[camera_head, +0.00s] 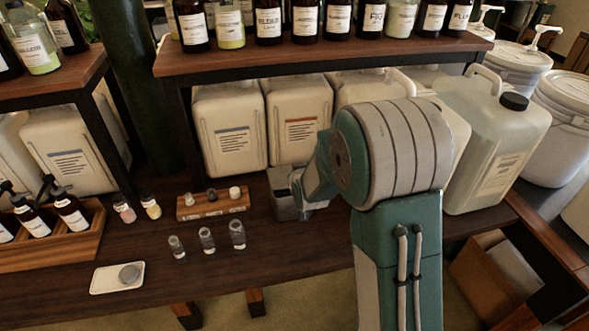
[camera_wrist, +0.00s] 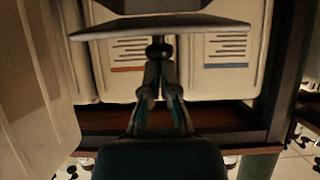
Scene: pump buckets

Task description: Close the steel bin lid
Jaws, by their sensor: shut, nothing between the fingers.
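The steel bin (camera_head: 284,206) is a small grey box on the dark wooden bench, just left of my arm and partly hidden by it. In the wrist view, which is upside down, its flat grey lid (camera_wrist: 200,25) spans the top middle with a dark round knob (camera_wrist: 160,48). A dark body shows at the top edge beyond the lid. I cannot tell whether the lid sits fully on the bin. My gripper (camera_wrist: 160,70) is shut and empty, its fingertips at or very close to the knob. In the head view my arm hides the fingertips.
Large white jugs (camera_head: 229,130) stand close behind the bin under a shelf (camera_head: 330,50) of bottles. A small wooden rack (camera_head: 212,205) and several glass vials (camera_head: 207,240) stand left of it. A white tray (camera_head: 117,277) lies front left; bare bench lies between.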

